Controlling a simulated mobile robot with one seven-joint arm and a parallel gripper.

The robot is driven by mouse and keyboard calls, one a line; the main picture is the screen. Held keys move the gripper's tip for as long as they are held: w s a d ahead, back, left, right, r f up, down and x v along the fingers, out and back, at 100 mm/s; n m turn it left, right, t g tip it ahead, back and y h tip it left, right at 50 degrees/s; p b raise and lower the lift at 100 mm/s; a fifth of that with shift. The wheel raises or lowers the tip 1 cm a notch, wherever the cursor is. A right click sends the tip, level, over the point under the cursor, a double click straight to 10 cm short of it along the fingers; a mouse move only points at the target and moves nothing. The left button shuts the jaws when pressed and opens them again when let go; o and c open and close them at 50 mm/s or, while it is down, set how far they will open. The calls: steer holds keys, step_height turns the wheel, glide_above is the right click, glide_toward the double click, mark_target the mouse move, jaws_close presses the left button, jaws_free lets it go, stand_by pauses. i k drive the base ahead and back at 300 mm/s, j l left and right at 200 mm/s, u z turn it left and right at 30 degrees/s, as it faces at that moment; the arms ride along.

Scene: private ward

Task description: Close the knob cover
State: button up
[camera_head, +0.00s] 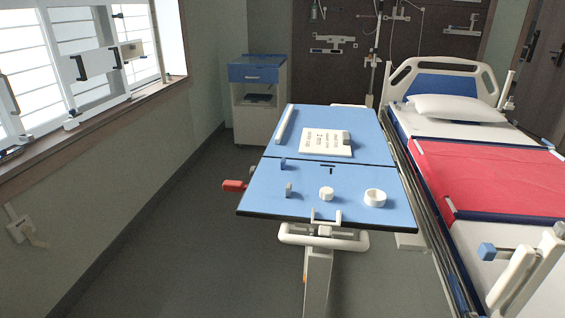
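No part is clearly recognisable as the knob cover at this size. On the near half of the blue-topped table (262,201) stand a small white round knob-like piece (326,194) and, to its right, a larger white ring-like piece (375,198) with a hollow top. I cannot tell which belongs to the knob cover, or whether a lid is open.
Small upright grey (289,189) and blue (283,164) pieces stand left on the table. A red handle (234,185) sticks out at its left edge. A white printed board (326,142) lies farther back. The bed (487,180) is close on the right; floor is clear on the left.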

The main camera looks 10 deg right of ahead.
mark_target(324, 228)
steer(key=k+l, duration=0.35)
steer(key=k, duration=0.15)
steer(key=k+l, duration=0.35)
steer(key=k, duration=0.15)
steer(key=i+l+u, duration=0.1)
steer(key=i+u, duration=0.2)
steer(key=i+l+u, duration=0.3)
steer(key=i+j, duration=0.1)
